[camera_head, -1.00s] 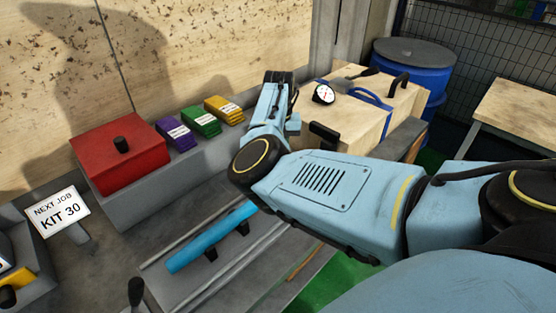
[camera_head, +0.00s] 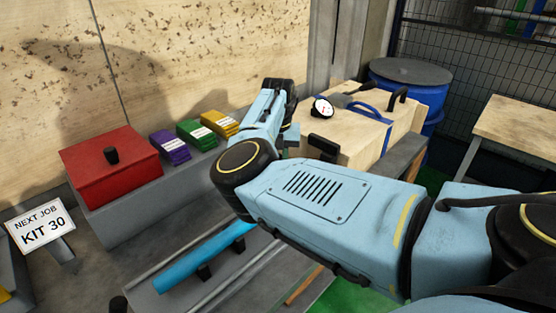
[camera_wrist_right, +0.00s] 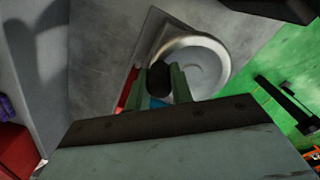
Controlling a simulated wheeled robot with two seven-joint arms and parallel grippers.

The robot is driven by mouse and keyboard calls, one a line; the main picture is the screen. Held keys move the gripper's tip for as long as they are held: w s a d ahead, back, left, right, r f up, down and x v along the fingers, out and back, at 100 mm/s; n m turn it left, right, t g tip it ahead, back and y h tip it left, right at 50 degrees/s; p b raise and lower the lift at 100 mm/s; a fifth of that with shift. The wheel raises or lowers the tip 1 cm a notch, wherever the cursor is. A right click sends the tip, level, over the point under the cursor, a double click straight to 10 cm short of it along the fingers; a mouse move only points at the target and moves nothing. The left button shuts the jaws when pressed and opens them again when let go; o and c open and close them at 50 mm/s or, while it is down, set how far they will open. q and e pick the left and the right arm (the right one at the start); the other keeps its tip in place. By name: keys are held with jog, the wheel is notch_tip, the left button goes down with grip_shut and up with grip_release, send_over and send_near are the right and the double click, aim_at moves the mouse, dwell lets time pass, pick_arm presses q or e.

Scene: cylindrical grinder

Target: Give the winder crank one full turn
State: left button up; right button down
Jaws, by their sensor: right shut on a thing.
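In the right wrist view, a pale round metal disc (camera_wrist_right: 203,62), apparently the winder's wheel, sits against a grey surface. A dark knob (camera_wrist_right: 158,78) stands at its left edge, apparently the crank's handle. My right gripper (camera_wrist_right: 160,88) has one greenish finger on each side of this knob and is shut on it. In the head view, my right arm reaches in from the right and bends upward at the middle. Its fingers, the knob and the disc are hidden there behind the arm. My left gripper is in neither current view.
A red box (camera_head: 108,170) and purple, green and yellow packs (camera_head: 222,124) sit on a grey ledge left of my arm. A blue bar (camera_head: 200,260) lies below. A dial gauge (camera_head: 321,108), pale case (camera_head: 350,130) and blue drum (camera_head: 412,78) stand beyond the arm.

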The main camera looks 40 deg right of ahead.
jog(key=c, duration=1.2)
grip_release()
jog(key=shift+c, duration=0.2)
jog(key=shift+r, duration=0.15)
notch_tip(320, 180, up, 13)
jog(key=p, duration=0.1)
jog(key=shift+r, duration=0.1)
